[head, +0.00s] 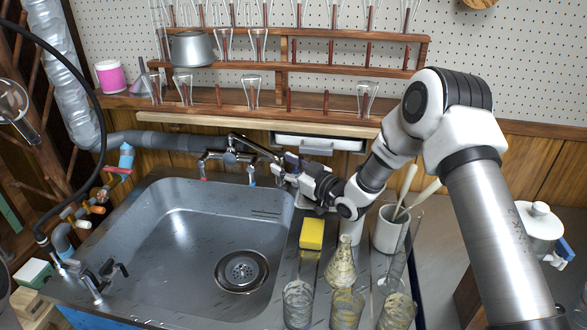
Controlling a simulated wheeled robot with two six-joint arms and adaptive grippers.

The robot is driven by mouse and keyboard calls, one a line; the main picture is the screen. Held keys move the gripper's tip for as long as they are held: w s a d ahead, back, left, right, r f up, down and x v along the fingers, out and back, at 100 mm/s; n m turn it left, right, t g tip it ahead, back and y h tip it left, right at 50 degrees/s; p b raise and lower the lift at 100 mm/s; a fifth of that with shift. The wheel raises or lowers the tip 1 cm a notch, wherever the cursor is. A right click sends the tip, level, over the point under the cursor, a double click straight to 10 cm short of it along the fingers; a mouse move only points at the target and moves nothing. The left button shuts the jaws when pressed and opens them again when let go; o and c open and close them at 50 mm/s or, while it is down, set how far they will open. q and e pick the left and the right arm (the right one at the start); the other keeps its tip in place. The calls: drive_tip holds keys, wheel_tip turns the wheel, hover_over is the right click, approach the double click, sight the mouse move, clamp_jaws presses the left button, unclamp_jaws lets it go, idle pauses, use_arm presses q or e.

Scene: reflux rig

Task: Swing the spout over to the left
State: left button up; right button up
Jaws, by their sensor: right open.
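A chrome wall tap (231,158) stands behind the back edge of the metal sink. Its spout (254,147) points to the right and slightly forward, toward the sink's back right corner. My right gripper (284,168) comes in from the right and is open at the spout's outer end. The fingers overlap the spout tip in the picture, so I cannot tell whether they touch it. My left gripper is not in view.
The sink basin (185,225) is empty. A yellow sponge (312,233), a stained flask (341,268) and dirty beakers (298,303) stand on its right ledge, below my right arm. A wooden glassware rack (330,71) hangs behind. A grey pipe (165,141) runs along the wall at left.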

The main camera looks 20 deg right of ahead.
drive_tip(key=shift+v, duration=1.05)
drive_tip(key=shift+d+f, duration=0.1)
drive_tip(key=c, duration=0.5)
drive_tip(key=shift+d+m, duration=0.1)
drive_tip(key=shift+m, duration=0.5)
clamp_jaws()
drive_tip(key=s+d+f+m+t+h+p, duration=0.15)
drive_tip(key=m+h, duration=0.25)
drive_tip(key=m, duration=0.8)
drive_tip(key=s+d+m+h+p, duration=0.2)
drive_tip(key=m+h, duration=0.2)
drive_tip(key=m, duration=0.8)
drive_tip(key=w+a+p, duration=0.2)
drive_tip(key=w+a, duration=0.1)
drive_tip(key=w, duration=0.5)
drive_tip(key=shift+w+p, duration=0.2)
drive_tip(key=shift+p, duration=0.2)
